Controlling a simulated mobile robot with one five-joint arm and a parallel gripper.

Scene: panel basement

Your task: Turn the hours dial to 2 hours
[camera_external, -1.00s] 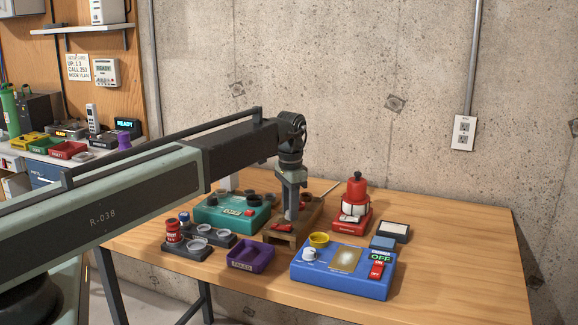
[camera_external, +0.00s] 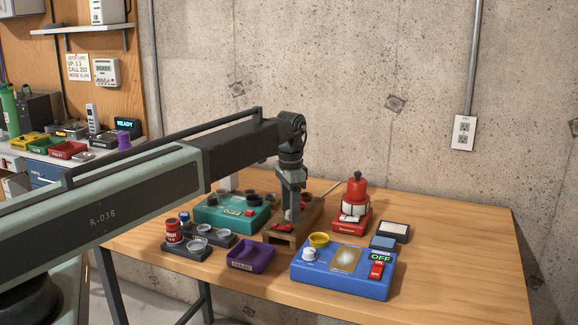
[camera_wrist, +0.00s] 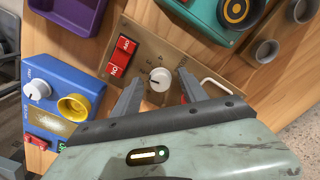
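A small white dial (camera_wrist: 160,79) sits on a brown panel (camera_wrist: 190,66) in the wrist view. My gripper's (camera_wrist: 158,85) two fingers are spread, one on each side of this dial in the picture; contact cannot be told. In the external view my gripper (camera_external: 291,220) points down over the brown panel (camera_external: 278,237), and hides the dial. Another white knob (camera_wrist: 37,89) is on the blue box (camera_wrist: 60,75), beside a yellow ring; that knob also shows in the external view (camera_external: 309,254). I cannot read which one is labelled hours.
A red switch (camera_wrist: 122,56) is on the brown panel beside the dial. A teal box (camera_external: 232,214) stands behind left, a purple tray (camera_external: 250,257) in front, and a red device (camera_external: 353,205) to the right. The table's right side (camera_external: 460,250) is clear.

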